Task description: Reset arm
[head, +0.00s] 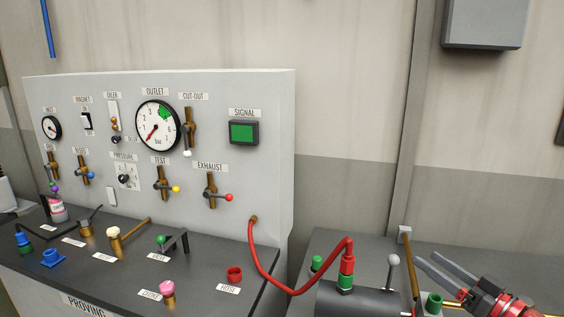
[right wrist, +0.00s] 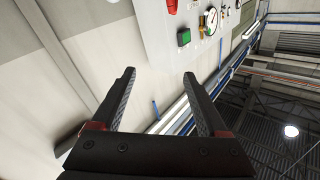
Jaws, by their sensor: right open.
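My right gripper (head: 426,261) is at the lower right of the head view, in front of the wall. Its two grey fingers are apart and point up and to the left. In the right wrist view, the gripper (right wrist: 160,74) is open with nothing between its fingers. Part of its red and black arm shows at the lower right corner of the head view. My left gripper is not in view.
A grey control panel (head: 262,185) with gauges and valves stands at left. A red hose (head: 262,268) runs from it to a red and green fitting (head: 347,268) on a dark cylinder (head: 370,300). A white-knobbed lever (head: 393,261) and green cup (head: 434,303) are near the gripper.

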